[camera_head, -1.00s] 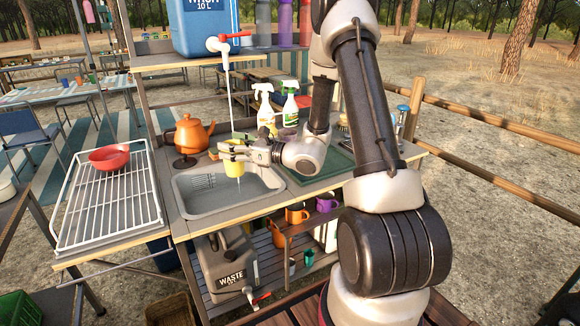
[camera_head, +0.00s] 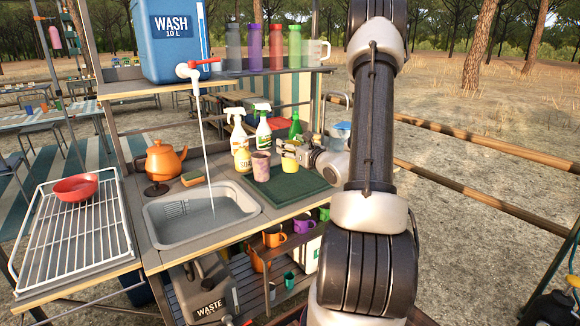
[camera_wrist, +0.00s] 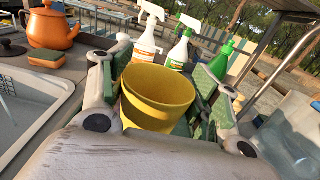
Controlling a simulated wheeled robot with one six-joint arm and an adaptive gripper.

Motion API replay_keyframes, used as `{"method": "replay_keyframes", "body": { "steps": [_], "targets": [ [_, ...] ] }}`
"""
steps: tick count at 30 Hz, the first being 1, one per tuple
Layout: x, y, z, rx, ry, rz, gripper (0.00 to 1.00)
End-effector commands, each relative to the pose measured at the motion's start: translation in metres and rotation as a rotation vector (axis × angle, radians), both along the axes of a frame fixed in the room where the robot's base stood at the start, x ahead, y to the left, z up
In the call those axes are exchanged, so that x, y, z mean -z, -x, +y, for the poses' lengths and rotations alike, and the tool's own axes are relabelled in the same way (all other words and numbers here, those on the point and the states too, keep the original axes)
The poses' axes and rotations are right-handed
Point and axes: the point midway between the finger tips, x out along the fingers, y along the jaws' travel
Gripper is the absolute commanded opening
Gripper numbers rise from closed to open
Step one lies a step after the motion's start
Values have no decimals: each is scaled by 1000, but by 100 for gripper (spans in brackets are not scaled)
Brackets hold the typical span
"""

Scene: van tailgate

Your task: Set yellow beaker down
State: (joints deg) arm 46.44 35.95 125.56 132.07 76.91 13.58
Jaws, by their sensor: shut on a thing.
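The yellow beaker (camera_head: 290,164) is upright in my gripper (camera_head: 288,153), over the back part of the dark green mat (camera_head: 282,193) right of the sink. I cannot tell whether its base touches the mat. In the wrist view the yellow beaker (camera_wrist: 158,98) sits between both fingers, its open mouth toward the camera; its inside looks empty. A mottled pink-purple cup (camera_head: 261,166) stands on the mat just left of the beaker.
Water runs from the red-handled tap (camera_head: 198,68) into the grey sink (camera_head: 200,222). Spray bottles (camera_head: 238,135) and a green bottle (camera_head: 296,126) stand behind the mat. An orange teapot (camera_head: 163,160) and a sponge (camera_head: 194,179) are at left. The mat's front is clear.

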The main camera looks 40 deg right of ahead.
Motion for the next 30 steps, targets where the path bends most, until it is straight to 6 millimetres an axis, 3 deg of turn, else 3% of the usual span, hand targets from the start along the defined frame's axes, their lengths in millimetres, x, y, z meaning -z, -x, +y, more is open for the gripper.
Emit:
{"method": "replay_keyframes", "body": {
  "steps": [11,24,25,28,30],
  "targets": [
    [50,0,0,-2,-2,1,40],
    [58,0,1,-2,0,0,40],
    [57,0,1,-2,0,-1,67],
    [57,0,1,-2,0,-1,83],
    [57,0,1,-2,0,-1,83]
  ]
}}
